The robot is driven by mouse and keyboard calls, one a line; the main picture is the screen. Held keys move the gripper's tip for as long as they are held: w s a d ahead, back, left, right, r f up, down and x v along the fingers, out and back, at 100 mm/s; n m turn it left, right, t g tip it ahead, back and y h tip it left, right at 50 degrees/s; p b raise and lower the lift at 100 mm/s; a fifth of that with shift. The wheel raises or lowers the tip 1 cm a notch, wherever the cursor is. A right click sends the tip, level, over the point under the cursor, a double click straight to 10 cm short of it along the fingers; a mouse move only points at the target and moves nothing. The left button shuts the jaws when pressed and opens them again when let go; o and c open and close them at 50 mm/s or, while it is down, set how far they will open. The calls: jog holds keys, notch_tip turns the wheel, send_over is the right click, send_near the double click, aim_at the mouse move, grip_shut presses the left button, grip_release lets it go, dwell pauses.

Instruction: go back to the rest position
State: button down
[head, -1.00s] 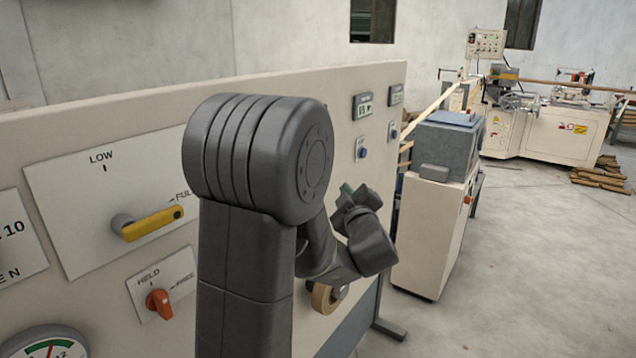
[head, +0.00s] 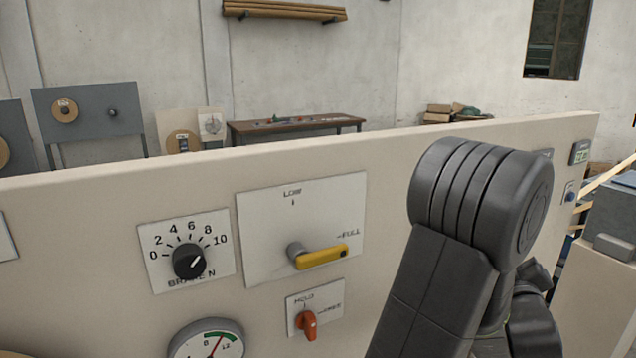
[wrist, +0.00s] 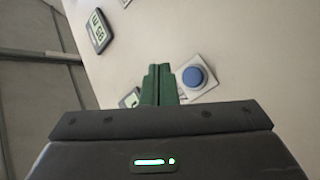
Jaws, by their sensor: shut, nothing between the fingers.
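My gripper (wrist: 159,85) shows in the wrist view, with its green fingers together and nothing between them. It points toward the pale panel (wrist: 250,50), with a blue push button (wrist: 195,76) just right of the fingertips. I cannot tell the exact gap to the panel. In the head view my dark arm stands in front of the panel's right part, and my gripper is hidden behind it or out of frame.
The panel (head: 120,200) carries a brake dial (head: 188,262), a yellow lever (head: 322,257) toward FULL, an orange knob (head: 307,324) and a gauge (head: 207,343). A bench (head: 300,127) stands behind. A grey-topped cabinet (head: 612,210) stands at the right.

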jog(key=shift+s+d, duration=0.4)
jog(key=shift+s, duration=0.35)
jog(key=shift+s+d, duration=0.35)
jog(key=shift+s, duration=0.4)
jog(key=w+a+b, duration=0.1)
jog(key=w+b, duration=0.1)
jog(key=w, duration=0.1)
jog(key=w+a+b, duration=0.1)
jog(key=w, duration=0.1)
jog(key=shift+w+a+f+b, duration=0.15)
jog(key=shift+a+f+b, duration=0.1)
jog(key=shift+a+b, duration=0.1)
jog(key=r+p, duration=0.1)
jog(key=p, duration=0.2)
jog(key=shift+w+p, duration=0.1)
jog(key=shift+p, duration=0.7)
